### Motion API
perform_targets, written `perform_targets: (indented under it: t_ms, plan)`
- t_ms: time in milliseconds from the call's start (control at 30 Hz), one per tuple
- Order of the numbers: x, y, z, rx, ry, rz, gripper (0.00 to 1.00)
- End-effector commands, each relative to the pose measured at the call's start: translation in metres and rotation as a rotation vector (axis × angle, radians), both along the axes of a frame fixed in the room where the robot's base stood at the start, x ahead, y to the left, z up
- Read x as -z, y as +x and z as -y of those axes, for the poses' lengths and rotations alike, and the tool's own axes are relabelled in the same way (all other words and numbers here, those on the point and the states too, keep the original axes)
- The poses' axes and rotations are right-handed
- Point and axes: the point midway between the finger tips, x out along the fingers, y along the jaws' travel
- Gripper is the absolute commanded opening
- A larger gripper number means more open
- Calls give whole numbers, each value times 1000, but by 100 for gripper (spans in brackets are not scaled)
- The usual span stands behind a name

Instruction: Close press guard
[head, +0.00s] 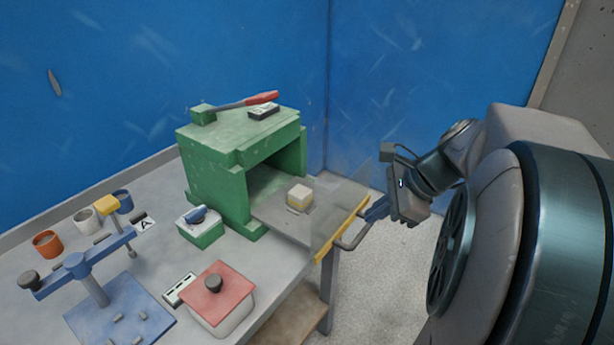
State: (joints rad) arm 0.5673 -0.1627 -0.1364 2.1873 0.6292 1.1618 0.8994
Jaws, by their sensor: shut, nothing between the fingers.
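The green press (215,165) stands on the grey bench with its front opening uncovered. Its guard (345,205) is a clear panel with a yellow edge strip (335,235) and a grey bar handle (354,240). The guard stands swung out from the right side of the press, past the bench's edge. My gripper (372,213) is shut and empty, at the guard's outer side close to the handle and yellow strip. I cannot tell whether it touches them. A pale block (299,197) sits on the press bed inside the guard.
A red-lidded box (218,295), a green switch box (200,228) and a blue clamp fixture (115,310) stand on the bench in front and left. Several cups are further left. A red-handled lever (262,98) tops the press. Blue walls stand behind.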

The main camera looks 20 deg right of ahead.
Motion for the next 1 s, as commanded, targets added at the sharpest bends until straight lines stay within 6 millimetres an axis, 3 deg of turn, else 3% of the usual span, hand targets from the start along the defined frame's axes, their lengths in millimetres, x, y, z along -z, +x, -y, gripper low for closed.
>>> perform_targets:
  t_ms: [33, 100, 200, 333, 533, 900, 1000]
  plan:
    - [14, 5, 21, 133, 81, -18, 0]
    - [16, 9, 42, 277, 179, -35, 0]
    - [18, 13, 64, 417, 278, -48, 0]
    - [19, 16, 75, 497, 340, -56, 0]
    - [34, 29, 65, 504, 347, -58, 0]
    - [91, 72, 31, 501, 345, -61, 0]
    - [86, 86, 21, 499, 343, -55, 0]
